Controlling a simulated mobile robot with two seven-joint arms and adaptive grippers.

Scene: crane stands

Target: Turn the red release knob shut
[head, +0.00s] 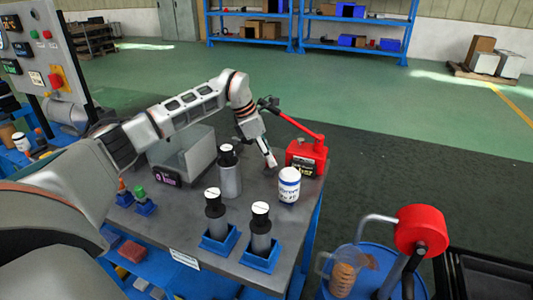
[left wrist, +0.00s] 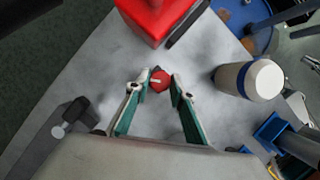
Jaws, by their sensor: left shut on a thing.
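The red release knob (left wrist: 161,83), a small red piece with a pale mark, sits between the fingertips of my left gripper (left wrist: 158,77) in the left wrist view. The gripper is shut on it. The knob is beside the red pump unit (left wrist: 153,20) that has a long red lever. In the head view the red unit (head: 306,158) stands at the back right corner of the grey table, with my left gripper (head: 271,161) just left of it, pointing down. The knob cannot be made out there. My right gripper is not in view.
A white jar with a blue band (head: 289,185) stands close in front of the red unit. A grey cylinder with a black top (head: 230,175) and two cylinders in blue holders (head: 261,230) stand nearby. A grey box (head: 182,155) is at the left of the grey table (head: 175,226).

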